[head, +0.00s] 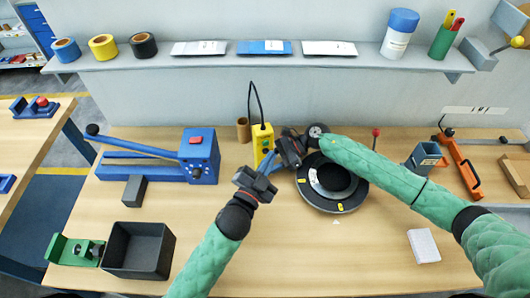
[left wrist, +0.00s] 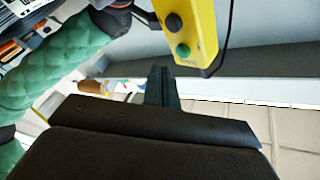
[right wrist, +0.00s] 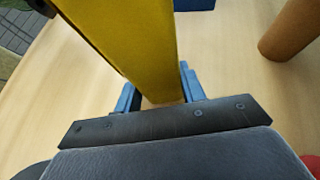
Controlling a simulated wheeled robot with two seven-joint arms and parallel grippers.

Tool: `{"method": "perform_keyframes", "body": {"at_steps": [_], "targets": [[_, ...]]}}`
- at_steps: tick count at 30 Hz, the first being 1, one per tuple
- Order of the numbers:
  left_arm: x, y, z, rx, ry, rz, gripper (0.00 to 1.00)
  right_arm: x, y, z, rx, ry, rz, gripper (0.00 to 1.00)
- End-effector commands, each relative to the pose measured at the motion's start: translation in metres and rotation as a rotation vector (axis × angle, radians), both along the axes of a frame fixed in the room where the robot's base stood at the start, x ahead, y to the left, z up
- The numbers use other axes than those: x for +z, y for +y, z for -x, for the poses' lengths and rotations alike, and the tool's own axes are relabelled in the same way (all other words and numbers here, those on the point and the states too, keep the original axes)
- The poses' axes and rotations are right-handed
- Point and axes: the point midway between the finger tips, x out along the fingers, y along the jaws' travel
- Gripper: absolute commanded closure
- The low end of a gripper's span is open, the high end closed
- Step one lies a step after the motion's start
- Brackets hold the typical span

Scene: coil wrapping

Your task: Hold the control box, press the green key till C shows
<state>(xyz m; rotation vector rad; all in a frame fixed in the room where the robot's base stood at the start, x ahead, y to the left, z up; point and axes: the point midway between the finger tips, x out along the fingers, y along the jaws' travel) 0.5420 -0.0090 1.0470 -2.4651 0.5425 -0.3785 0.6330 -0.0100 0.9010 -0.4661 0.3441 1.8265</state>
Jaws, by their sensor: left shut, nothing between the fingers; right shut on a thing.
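The yellow control box (head: 262,138) stands upright near the back of the table, with a black cable rising from its top. Its front shows in the left wrist view, with a green key (left wrist: 183,51) and a dark key (left wrist: 174,22) beside it. No letter can be read. My right gripper (right wrist: 158,94) is shut on the control box (right wrist: 135,40), one blue finger on each side. My left gripper (head: 270,160) is shut and empty, just in front of the box. Its fingertips (left wrist: 162,72) are close to the green key and appear apart from it.
A black coil ring (head: 318,195) lies below my right forearm. A brown cylinder (head: 243,130) stands left of the box. A blue lever tool (head: 200,155) and a dark open bin (head: 138,250) are on the left. The front middle of the table is clear.

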Motion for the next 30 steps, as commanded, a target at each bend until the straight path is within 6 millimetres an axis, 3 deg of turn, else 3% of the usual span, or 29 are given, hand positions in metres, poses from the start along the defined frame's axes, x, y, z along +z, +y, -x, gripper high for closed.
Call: {"method": "perform_keyframes", "body": {"at_steps": [15, 30], "targets": [[0.000, -0.012, 0.039, 0.000, 0.001, 0.003, 1.00, 0.000, 0.000, 0.000, 0.000, 0.000, 0.000, 0.73], [0.000, -0.014, 0.042, 0.000, 0.000, 0.001, 1.00, 0.000, 0.000, 0.000, 0.000, 0.000, 0.000, 0.73]]}}
